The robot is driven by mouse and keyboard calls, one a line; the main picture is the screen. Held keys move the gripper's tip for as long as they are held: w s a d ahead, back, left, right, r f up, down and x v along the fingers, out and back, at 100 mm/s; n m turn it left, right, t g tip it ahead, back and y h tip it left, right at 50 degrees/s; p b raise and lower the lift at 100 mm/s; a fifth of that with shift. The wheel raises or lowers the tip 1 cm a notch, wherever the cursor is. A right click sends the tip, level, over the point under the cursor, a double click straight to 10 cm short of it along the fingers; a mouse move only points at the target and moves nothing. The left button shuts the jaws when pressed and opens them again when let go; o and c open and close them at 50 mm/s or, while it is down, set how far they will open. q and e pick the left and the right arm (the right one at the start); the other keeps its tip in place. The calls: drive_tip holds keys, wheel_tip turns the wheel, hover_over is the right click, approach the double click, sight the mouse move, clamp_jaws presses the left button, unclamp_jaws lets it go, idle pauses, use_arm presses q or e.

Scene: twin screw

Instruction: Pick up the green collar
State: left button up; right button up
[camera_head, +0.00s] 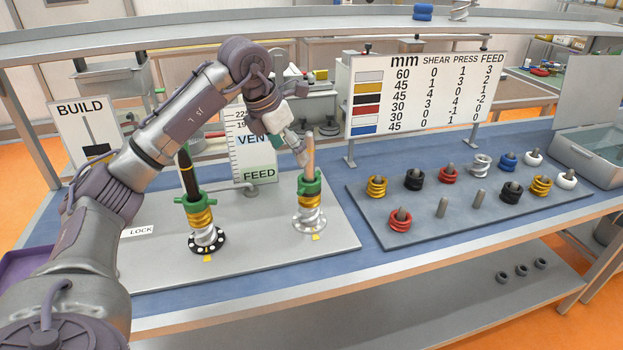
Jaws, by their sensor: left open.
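Two green collars show on the grey build plate (285,262). One green collar (310,190) is around the right post (309,152), above a gold ring and a silver coil (309,220). The other green collar (195,203) is around the dark left post (187,172), above gold rings (201,219) and a silver coil. My left gripper (302,158) is open, pointing down beside the upper part of the right post, above its collar. The fingers are small and partly hidden, and I cannot tell whether they touch the post. My right gripper is not in view.
A grey peg board (465,215) with several coloured rings stands at the right. A chart board (425,92) and a VENT/FEED scale (255,150) stand behind. A BUILD sign (85,125) is at the left. A shelf (200,35) crosses above.

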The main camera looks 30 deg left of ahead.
sight(305, 176)
use_arm(q)
drive_tip(key=p+x, duration=0.1)
drive_tip(key=x, duration=0.5)
drive_tip(key=shift+w+d+f, duration=0.15)
drive_tip(key=shift+w+f, duration=0.1)
drive_tip(key=shift+f, duration=0.05)
drive_tip(key=p+x, duration=0.1)
drive_tip(key=x, duration=0.2)
drive_tip(key=shift+w+f, duration=0.1)
drive_tip(key=shift+f, duration=0.05)
drive_tip(key=shift+w+f, duration=0.1)
drive_tip(key=shift+f, duration=0.05)
drive_tip(key=shift+c, duration=1.2)
drive_tip(key=c, duration=1.1)
drive_tip(key=shift+c, duration=0.2)
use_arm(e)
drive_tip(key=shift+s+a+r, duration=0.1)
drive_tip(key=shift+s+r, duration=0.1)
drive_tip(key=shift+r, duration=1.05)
